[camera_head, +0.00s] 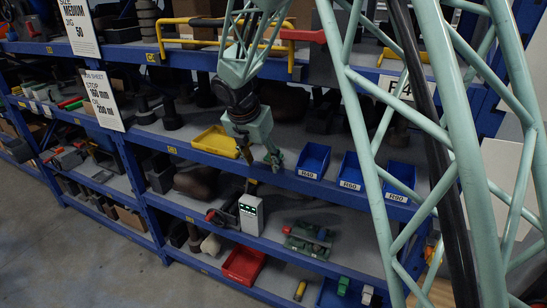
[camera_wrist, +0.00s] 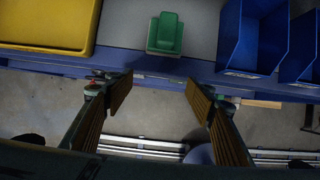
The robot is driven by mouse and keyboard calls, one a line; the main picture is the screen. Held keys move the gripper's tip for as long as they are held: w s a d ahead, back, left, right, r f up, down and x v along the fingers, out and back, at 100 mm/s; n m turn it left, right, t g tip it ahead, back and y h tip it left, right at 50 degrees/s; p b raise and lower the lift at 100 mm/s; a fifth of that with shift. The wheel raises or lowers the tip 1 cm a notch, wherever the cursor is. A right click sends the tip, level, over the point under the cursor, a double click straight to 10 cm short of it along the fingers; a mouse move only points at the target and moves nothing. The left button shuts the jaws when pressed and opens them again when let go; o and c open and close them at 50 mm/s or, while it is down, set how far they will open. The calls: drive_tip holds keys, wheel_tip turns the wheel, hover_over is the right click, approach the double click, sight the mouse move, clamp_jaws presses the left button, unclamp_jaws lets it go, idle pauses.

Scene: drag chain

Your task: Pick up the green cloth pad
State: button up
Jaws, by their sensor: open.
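The green pad (camera_wrist: 165,33) lies on the grey shelf board close to its blue front edge, between a yellow bin and a blue bin. It has a smaller raised block on top of a wider base. In the wrist view my gripper (camera_wrist: 160,88) is open and empty, its two fingers apart in front of the shelf edge. The pad is beyond the fingertips, roughly in line with the gap between them, and not touched. In the head view my gripper (camera_head: 260,162) hangs at the middle shelf's front edge, and I cannot make out the pad clearly behind it.
The yellow bin (camera_head: 215,142) stands left of my gripper, and a blue bin (camera_head: 313,160) stands to its right, with more blue bins beyond. Dark objects fill the shelf's back.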

drive_tip(key=shift+w+d, duration=0.3)
drive_tip(key=shift+w, duration=0.4)
drive_tip(key=shift+w+d, duration=0.25)
drive_tip(key=shift+w, duration=0.4)
drive_tip(key=shift+w+d, duration=0.3)
drive_tip(key=shift+w, duration=0.4)
drive_tip(key=shift+w, duration=0.1)
drive_tip(key=w, duration=0.1)
drive_tip(key=w+d, duration=0.1)
drive_tip(key=w, duration=0.1)
drive_tip(key=w+d+p, duration=0.1)
drive_tip(key=shift+w, duration=0.3)
drive_tip(key=shift+w+f, duration=0.15)
drive_tip(key=shift+f, duration=0.4)
drive_tip(key=c, duration=1)
